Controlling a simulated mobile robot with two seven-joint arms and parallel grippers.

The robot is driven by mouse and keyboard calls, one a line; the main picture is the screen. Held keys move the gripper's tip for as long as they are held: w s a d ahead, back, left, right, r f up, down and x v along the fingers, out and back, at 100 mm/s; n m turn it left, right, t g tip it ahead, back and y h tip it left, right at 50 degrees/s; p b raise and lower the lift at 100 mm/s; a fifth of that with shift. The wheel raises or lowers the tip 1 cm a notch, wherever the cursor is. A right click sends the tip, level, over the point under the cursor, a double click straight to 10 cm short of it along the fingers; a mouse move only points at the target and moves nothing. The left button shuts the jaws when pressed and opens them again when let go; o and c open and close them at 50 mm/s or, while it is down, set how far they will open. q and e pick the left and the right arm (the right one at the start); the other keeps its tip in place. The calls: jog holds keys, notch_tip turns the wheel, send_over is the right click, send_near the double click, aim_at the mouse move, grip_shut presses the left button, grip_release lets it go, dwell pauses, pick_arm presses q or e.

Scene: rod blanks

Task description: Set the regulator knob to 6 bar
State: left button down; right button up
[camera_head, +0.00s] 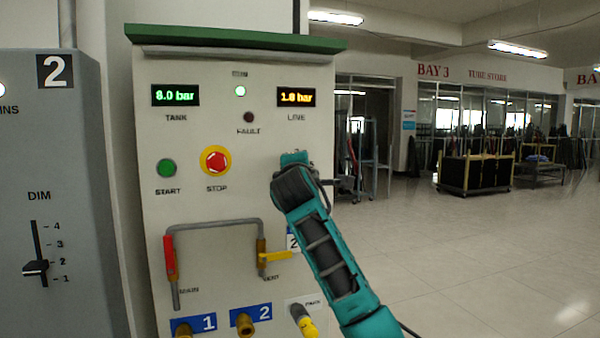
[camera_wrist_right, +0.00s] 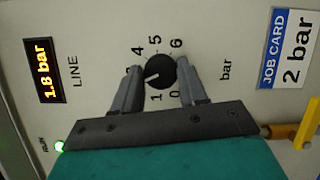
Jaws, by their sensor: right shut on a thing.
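The black round regulator knob (camera_wrist_right: 160,72) shows in the right wrist view, with a scale of numbers around it. Its white mark points to the picture's left and slightly down, near where the 2 would be; a finger hides that part of the scale. My right gripper (camera_wrist_right: 159,82) has its fingers on both sides of the knob and is shut on it. In the head view my right arm hides the knob. My left gripper is not in view.
A job card (camera_wrist_right: 286,48) beside the knob reads 2 bar. The TANK display (camera_head: 175,96) reads 8.0 bar. A red STOP button (camera_head: 215,162), green START button (camera_head: 167,168), red-handled valve (camera_head: 170,257) and yellow-handled valve (camera_head: 275,257) are on the panel. Open floor lies right.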

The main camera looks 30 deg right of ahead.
jog(key=m+y, duration=0.3)
jog(key=m, duration=0.3)
jog(key=m+y, duration=0.4)
jog(key=m, duration=0.3)
jog(key=d+m+y, duration=0.1)
jog(key=m+y, duration=0.2)
jog(key=m, duration=0.3)
jog(key=shift+s+r+y, duration=0.1)
jog(key=shift+y, duration=0.2)
jog(key=shift+m+t+y, duration=0.3)
jog(key=shift+m+y, duration=0.3)
jog(key=shift+m, duration=0.5)
jog(key=o, duration=1)
jog(key=shift+o, duration=0.2)
